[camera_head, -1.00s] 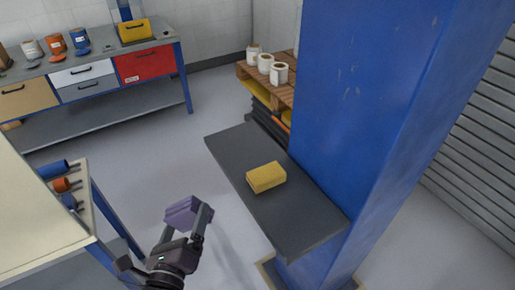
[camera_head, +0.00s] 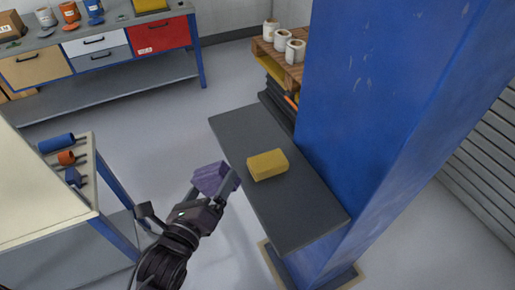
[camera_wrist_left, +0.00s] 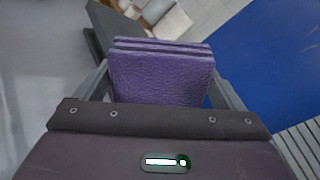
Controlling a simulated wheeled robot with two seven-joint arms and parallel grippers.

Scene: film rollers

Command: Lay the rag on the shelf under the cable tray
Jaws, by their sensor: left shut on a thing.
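A folded purple rag (camera_head: 211,178) is held between the fingers of my left gripper (camera_head: 210,192), which is shut on it. The rag also fills the middle of the left wrist view (camera_wrist_left: 161,75). The dark grey shelf (camera_head: 290,215) sticks out from the blue column in the head view. My left gripper and the rag appear just left of the shelf's near-left edge; their exact height relative to it is hard to tell. A yellow block (camera_head: 267,165) lies on the shelf. I cannot make out a cable tray. My right gripper is not in view.
The blue column (camera_head: 380,110) rises along the shelf's right side. A cream worktop (camera_head: 40,200) with a rack of rollers (camera_head: 67,158) is at left. The shelf's front part is bare.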

